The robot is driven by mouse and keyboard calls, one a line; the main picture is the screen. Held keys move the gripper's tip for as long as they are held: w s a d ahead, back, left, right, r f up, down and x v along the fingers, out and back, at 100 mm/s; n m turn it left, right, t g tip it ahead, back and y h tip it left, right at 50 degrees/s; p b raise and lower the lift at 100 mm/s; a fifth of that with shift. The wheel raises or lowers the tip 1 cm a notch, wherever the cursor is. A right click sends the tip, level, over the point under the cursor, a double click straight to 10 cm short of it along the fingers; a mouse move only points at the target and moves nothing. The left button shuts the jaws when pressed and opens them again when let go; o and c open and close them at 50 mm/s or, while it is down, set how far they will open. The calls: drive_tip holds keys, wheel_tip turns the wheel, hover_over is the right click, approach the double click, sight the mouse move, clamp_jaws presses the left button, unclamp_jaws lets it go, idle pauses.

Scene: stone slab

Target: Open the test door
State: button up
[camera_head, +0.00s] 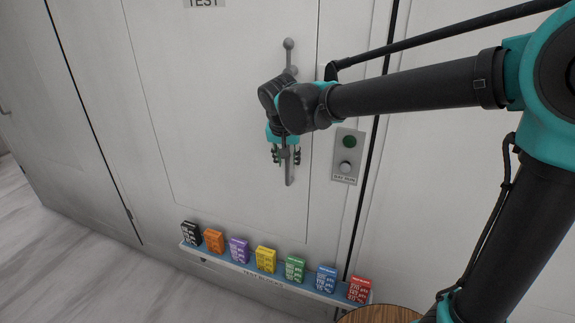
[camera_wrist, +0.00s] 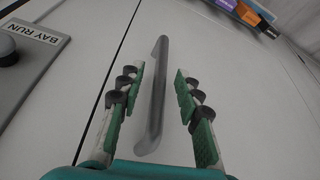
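The test door (camera_head: 210,120) is a white panel with a "TEST" label (camera_head: 204,3) at its top edge, and it looks shut. Its grey metal bar handle (camera_head: 290,172) runs upright, with the upper end showing above my wrist and the middle hidden behind it. My gripper (camera_head: 286,157) is at the lower part of the handle, pointing at the door. In the wrist view the handle (camera_wrist: 154,100) lies between the two green-padded fingers of my gripper (camera_wrist: 157,90). The fingers are apart, with a gap on each side of the handle.
A grey panel (camera_head: 348,157) marked "BAY RUN" with a green light and round button is right of the door's seam. A low shelf (camera_head: 240,266) holds several coloured boxes below the handle. A round wooden top (camera_head: 380,314) is at the bottom edge.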

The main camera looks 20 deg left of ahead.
drive_tip(key=shift+x, duration=1.25)
drive_tip(key=shift+c, duration=0.3)
clamp_jaws()
